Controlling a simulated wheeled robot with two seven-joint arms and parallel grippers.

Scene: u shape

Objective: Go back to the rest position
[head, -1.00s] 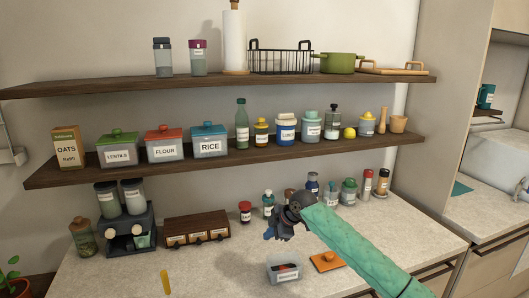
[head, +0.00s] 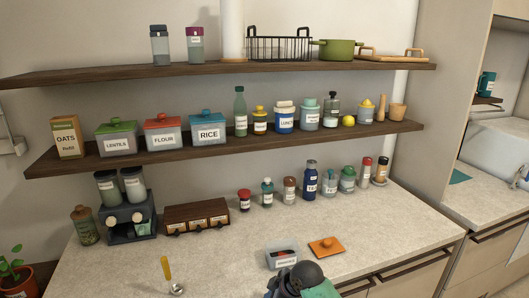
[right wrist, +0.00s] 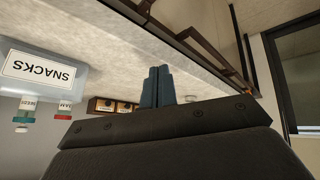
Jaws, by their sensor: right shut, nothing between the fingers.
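My right gripper shows at the bottom edge of the head view as a dark wrist part (head: 295,278) with a bit of green sleeve, in front of the counter; its fingertips are not clear there. In the right wrist view its two blue fingers (right wrist: 157,88) are pressed together with nothing between them. My left gripper is in neither view.
A clear container (head: 281,258) stands just behind my right wrist; its SNACKS label shows in the wrist view (right wrist: 40,68). An orange lid (head: 326,247) lies beside it. A yellow-handled spoon (head: 168,275) lies on the left. Several jars line the back of the counter (head: 225,255).

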